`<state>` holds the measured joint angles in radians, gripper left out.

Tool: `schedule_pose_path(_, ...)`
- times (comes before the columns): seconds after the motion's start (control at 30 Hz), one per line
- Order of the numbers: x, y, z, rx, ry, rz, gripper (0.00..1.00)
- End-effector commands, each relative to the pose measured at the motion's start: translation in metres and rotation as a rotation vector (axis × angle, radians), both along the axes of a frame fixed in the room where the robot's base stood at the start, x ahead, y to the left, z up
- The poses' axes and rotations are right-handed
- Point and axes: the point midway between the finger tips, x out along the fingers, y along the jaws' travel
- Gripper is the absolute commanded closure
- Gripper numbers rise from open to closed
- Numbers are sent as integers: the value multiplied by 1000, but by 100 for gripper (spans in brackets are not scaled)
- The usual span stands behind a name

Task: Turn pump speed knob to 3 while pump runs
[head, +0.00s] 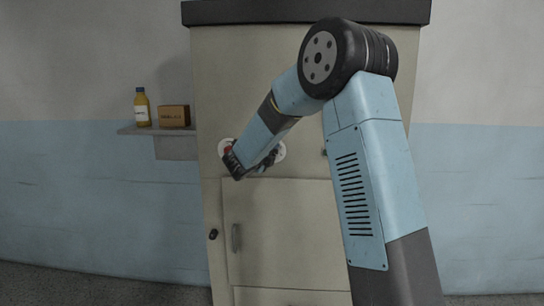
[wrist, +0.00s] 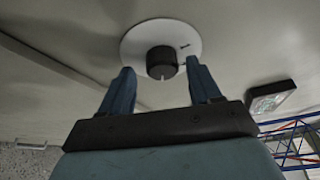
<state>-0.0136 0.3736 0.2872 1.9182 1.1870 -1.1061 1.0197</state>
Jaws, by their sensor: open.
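The black knob (wrist: 161,62) stands on a round white dial plate (wrist: 133,43) in the wrist view. A small pale mark shows at the knob's lower edge, and a short dark mark sits on the plate at the upper right. My gripper (wrist: 160,68) is open, with its blue fingers on either side of the knob and gaps visible between. I cannot tell how deep the fingertips reach. In the head view my gripper (head: 271,158) is at the cabinet front, and only part of the white plate (head: 281,151) shows behind it. The knob is hidden there.
The beige cabinet (head: 300,215) has a lower door with a handle (head: 236,237). A red part (head: 228,149) on a white plate is just left of my wrist. A shelf (head: 160,131) at left holds a bottle (head: 141,108) and a brown box (head: 174,116).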

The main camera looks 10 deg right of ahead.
Motion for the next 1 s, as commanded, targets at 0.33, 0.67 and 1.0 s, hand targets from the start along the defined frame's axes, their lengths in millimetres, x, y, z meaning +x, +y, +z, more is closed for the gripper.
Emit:
schedule_pose_path(0.33,-12,11,4,0,-3,3,37)
schedule_pose_path(0.67,-61,52,11,0,-2,5,37)
schedule_pose_path(1.0,-99,83,15,0,0,2,37)
